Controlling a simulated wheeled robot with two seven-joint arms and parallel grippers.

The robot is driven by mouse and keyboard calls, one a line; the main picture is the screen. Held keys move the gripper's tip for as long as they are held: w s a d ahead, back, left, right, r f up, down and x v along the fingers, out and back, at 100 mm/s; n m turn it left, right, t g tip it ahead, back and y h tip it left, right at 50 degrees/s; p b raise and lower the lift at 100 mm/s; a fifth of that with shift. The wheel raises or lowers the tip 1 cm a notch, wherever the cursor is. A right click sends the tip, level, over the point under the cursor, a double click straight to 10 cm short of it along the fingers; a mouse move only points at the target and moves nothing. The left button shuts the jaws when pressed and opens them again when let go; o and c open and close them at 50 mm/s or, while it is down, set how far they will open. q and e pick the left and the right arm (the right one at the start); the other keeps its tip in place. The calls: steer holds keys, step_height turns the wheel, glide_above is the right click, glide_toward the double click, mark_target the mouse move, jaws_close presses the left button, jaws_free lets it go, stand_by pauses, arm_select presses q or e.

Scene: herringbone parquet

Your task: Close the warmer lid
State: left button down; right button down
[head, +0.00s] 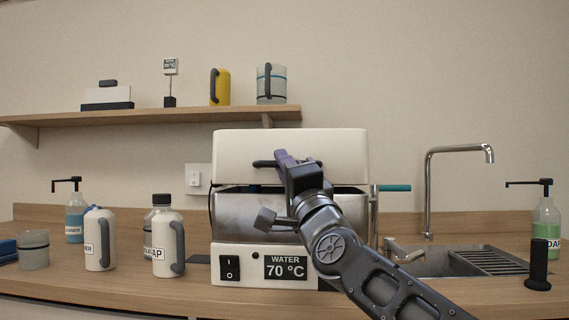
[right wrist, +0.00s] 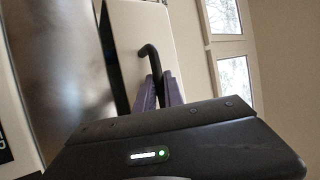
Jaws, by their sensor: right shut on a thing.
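The warmer (head: 230,256) stands on the counter, with a steel tank and a display reading "WATER 70 °C". Its white lid (head: 330,145) is raised at the back, and it also shows in the right wrist view (right wrist: 148,25). A dark handle (right wrist: 147,52) is on the lid's face. My right gripper (head: 283,160) is shut on the lid handle, its purple fingers (right wrist: 163,92) on either side of it in the wrist view. My forearm covers part of the tank's front. My left gripper is not in view.
White bottles (head: 100,240) and a clear cup (head: 34,250) stand left of the warmer. A teal-tipped lever (head: 394,188) sticks out at its right side. The sink (head: 450,262) with its tall tap (head: 428,190) lies to the right. A shelf (head: 150,117) hangs above.

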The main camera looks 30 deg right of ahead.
steer(key=shift+f+b, duration=0.4)
steer(key=shift+f, duration=0.55)
steer(key=c, duration=1.8)
jaws_free()
steer(key=shift+o, duration=0.2)
steer(key=v, duration=0.7)
steer(key=shift+s, duration=0.4)
steer(key=shift+a+f, duration=0.1)
